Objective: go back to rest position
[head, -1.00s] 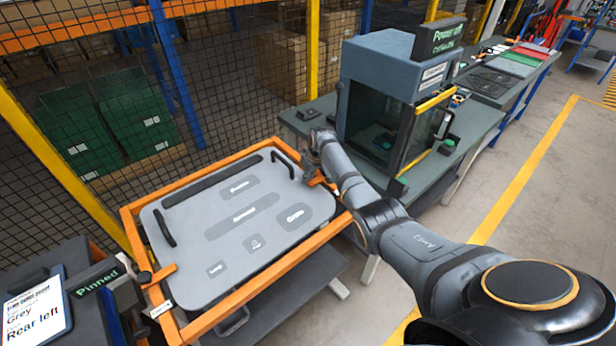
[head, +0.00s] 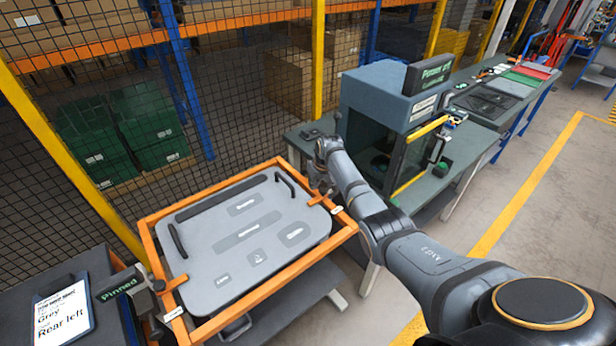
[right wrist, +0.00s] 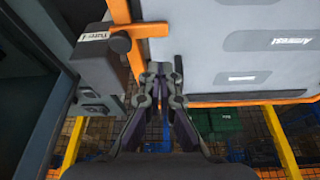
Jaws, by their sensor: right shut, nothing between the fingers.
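My right gripper (head: 320,183) is above the right rear corner of the orange frame (head: 290,278), beside an orange clamp (head: 318,198). In the right wrist view its fingers (right wrist: 165,75) are together and hold nothing. They point toward the edge of the grey door panel (right wrist: 200,60). In that view an orange clamp (right wrist: 150,30) and a dark block with a white label (right wrist: 100,55) are left of the panel. The panel (head: 230,250) lies flat inside the frame in the head view. My left gripper is not in view.
A blue-grey cabinet (head: 375,95) with a "Pinned" sign (head: 432,73) stands on a bench right of the frame. Another "Pinned" sign (head: 119,286) and a tablet (head: 62,318) are at lower left. A mesh fence (head: 240,100) runs behind. Floor at right (head: 560,220) is clear.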

